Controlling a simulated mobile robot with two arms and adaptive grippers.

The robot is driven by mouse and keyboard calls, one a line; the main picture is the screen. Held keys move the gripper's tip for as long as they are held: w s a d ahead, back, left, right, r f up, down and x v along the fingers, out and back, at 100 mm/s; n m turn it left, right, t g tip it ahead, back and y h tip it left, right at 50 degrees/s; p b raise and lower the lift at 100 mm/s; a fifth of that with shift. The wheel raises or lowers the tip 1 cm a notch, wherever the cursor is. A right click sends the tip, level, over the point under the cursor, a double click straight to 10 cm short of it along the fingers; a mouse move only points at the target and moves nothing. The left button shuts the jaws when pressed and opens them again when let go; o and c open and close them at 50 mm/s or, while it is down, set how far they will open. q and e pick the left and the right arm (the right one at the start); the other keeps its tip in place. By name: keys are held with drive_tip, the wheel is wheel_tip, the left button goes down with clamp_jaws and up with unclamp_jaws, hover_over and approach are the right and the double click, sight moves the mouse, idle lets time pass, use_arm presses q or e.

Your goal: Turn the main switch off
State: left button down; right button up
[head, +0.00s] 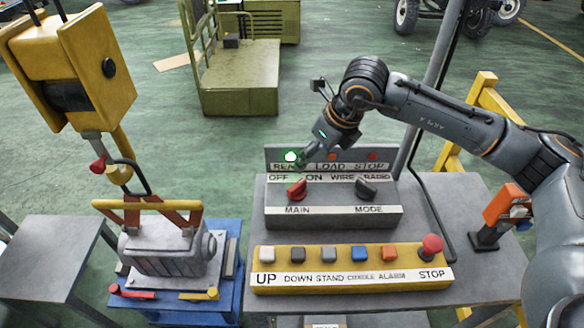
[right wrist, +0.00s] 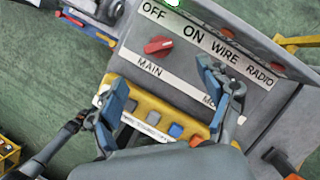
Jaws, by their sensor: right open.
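The main switch (head: 297,189) is a red rotary knob on the grey control box, above the label MAIN and below OFF and ON. Its handle slants up to the right, toward ON. It also shows in the right wrist view (right wrist: 158,45), beyond the fingertips. My right gripper (head: 312,157) hangs above the back of the box, in front of the lamp panel; in its wrist view (right wrist: 162,77) the two fingers are wide apart with nothing between them. No contact with the knob shows. My left gripper is not in view.
The dark mode switch (head: 366,188) sits right of the red knob. A green lamp (head: 291,157) glows behind. A yellow button box (head: 350,283) with a red stop button (head: 432,246) stands in front. A yellow hoist (head: 70,65) holds a grey motor (head: 165,250) at left.

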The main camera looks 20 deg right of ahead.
drive_tip(key=p, duration=0.3)
approach(297, 185)
drive_tip(key=f, duration=0.1)
drive_tip(key=p+x, duration=0.1)
drive_tip(key=x, duration=0.3)
drive_tip(key=shift+w+a, duration=0.1)
drive_tip(key=shift+w, duration=0.1)
drive_tip(key=p+x, duration=0.1)
drive_tip(key=x, duration=0.2)
drive_tip(key=shift+w+f, duration=0.1)
drive_tip(key=shift+f, duration=0.15)
drive_tip(key=shift+c, duration=1.1)
drive_tip(key=c, duration=0.7)
drive_tip(key=shift+c, duration=1.2)
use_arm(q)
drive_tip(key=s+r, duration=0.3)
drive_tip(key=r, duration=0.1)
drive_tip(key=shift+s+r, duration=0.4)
